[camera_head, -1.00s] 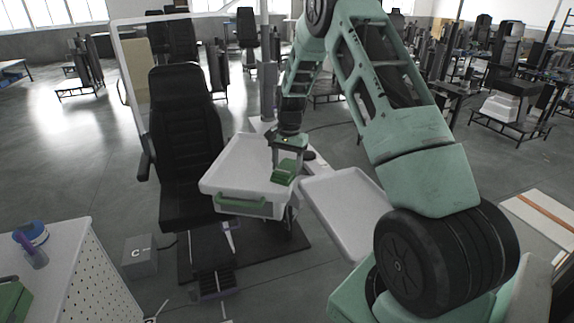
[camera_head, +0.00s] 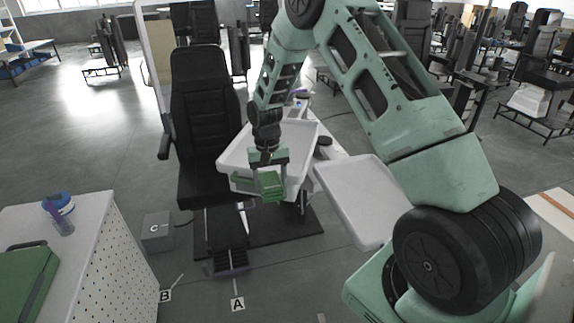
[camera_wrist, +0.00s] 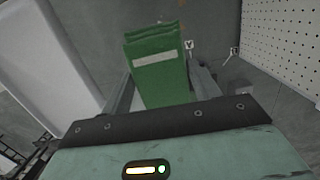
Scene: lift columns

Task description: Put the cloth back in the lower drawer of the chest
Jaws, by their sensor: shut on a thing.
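A folded green cloth (camera_head: 270,186) with a pale label is held in my gripper (camera_head: 268,172). In the wrist view the cloth (camera_wrist: 160,75) sits between the two fingers, its label facing the camera. The cloth hangs at the front edge of this unit and hides part of the front. I cannot tell whether a drawer there is open, nor which part is the lower drawer.
A black chair (camera_head: 200,110) stands left of the white unit, and an empty white tray (camera_head: 352,200) is to its right. A white cabinet with a perforated side (camera_head: 115,255) is at lower left, carrying a blue-lidded container (camera_head: 58,205). Grey box C (camera_head: 157,232) is on the floor.

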